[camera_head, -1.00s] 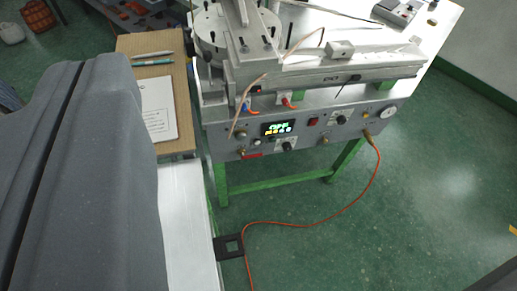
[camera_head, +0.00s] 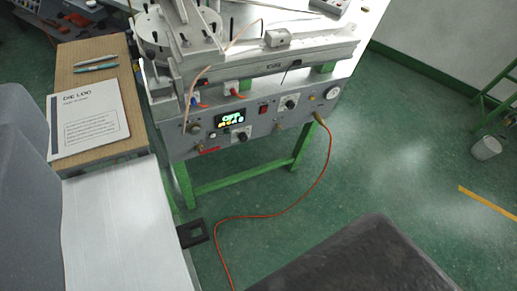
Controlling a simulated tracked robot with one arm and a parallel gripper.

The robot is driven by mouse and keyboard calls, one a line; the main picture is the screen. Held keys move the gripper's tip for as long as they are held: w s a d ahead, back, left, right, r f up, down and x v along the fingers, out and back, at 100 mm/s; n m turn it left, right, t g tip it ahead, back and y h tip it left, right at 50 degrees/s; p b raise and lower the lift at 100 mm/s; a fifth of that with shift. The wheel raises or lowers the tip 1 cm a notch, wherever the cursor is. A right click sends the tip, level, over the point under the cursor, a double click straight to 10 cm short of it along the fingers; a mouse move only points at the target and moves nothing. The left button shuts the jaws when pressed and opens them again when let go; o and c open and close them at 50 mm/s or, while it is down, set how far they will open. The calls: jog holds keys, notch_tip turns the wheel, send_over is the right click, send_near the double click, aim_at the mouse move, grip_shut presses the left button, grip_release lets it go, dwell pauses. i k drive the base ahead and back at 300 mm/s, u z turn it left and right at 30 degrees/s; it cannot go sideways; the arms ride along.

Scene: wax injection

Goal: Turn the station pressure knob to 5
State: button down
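The wax injection station (camera_head: 265,118) has a grey front panel on a green frame, at the upper middle. One black knob (camera_head: 290,104) with a pale plate sits right of a red switch. A second black knob (camera_head: 242,136) sits below the lit display (camera_head: 230,117). A round white gauge (camera_head: 332,92) is at the panel's right end. The labels, the knob settings and the gauge reading are too small to read, and I cannot tell which knob sets pressure. I cannot make out my gripper's fingers in view.
A wooden board (camera_head: 92,50) with a printed sheet (camera_head: 88,117) and pens lies left of the station. A white surface (camera_head: 120,220) is in front of it. An orange hose (camera_head: 322,180) runs from the panel to the floor. Green floor is open to the right, with a bin (camera_head: 486,147).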

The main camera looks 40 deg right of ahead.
aim_at(242, 137)
jog(key=k, duration=1.2)
jog(key=z, duration=0.15)
jog(key=i, duration=0.65)
jog(key=u, duration=0.6)
jog(key=i, duration=0.9)
jog(key=z, duration=0.45)
